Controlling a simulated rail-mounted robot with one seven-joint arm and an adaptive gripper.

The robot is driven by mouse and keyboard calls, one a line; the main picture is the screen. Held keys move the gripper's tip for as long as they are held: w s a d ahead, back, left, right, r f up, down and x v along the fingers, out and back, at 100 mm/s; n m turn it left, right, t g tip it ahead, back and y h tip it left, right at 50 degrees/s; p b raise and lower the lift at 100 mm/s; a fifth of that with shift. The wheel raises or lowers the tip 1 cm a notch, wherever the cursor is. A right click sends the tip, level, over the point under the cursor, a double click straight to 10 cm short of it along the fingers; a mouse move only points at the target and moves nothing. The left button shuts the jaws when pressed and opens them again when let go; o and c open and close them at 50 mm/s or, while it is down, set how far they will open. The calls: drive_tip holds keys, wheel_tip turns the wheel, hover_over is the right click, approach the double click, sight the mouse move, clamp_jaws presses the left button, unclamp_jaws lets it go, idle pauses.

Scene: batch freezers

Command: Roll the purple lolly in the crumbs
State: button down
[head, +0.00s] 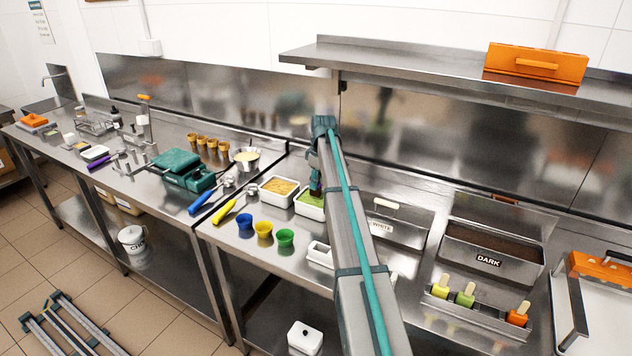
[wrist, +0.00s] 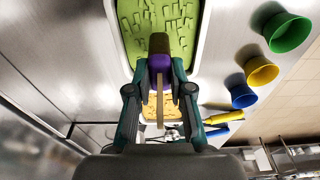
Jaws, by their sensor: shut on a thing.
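In the wrist view my gripper (wrist: 158,90) is shut on the purple lolly (wrist: 159,63), whose far end is dark brown and whose pale stick (wrist: 160,108) points back towards me. The lolly is over the near part of a white dish of green crumbs (wrist: 122,30); I cannot tell whether it touches them. That dish (head: 310,212) also shows in the head view, with my gripper (head: 315,190) at it and my arm covering its right side. A dish of yellow crumbs (head: 279,187) stands just left of it.
Blue (head: 245,221), yellow (head: 264,230) and green (head: 285,238) cups stand in front of the dishes. A tub marked DARK (head: 488,262), a WHITE tub (head: 383,226) and a rack (head: 478,315) with yellow, green and orange lollies are right. A steel shelf (head: 430,65) hangs above.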

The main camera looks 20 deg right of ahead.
sight(316, 196)
drive_tip(key=shift+f+b, duration=0.9)
drive_tip(key=shift+f, duration=1.75)
drive_tip(key=shift+s, duration=0.15)
drive_tip(key=shift+s+d, duration=0.45)
drive_tip(key=shift+s, duration=0.05)
drive_tip(key=shift+w+a, duration=0.5)
drive_tip(key=shift+w, duration=0.15)
drive_tip(key=shift+w+a, duration=0.45)
drive_tip(key=shift+w, duration=0.2)
drive_tip(key=shift+s+d+p, duration=0.2)
drive_tip(key=shift+s+d, duration=0.3)
drive_tip(key=shift+s, duration=0.15)
drive_tip(key=shift+s+d+p, duration=0.15)
drive_tip(key=shift+s+d, duration=0.3)
drive_tip(key=shift+s, duration=0.2)
drive_tip(key=shift+w+a, duration=0.45)
drive_tip(key=shift+w, duration=0.25)
drive_tip(key=shift+r, duration=0.1)
drive_tip(key=shift+r+p, duration=1.25)
drive_tip(key=shift+r, duration=1.6)
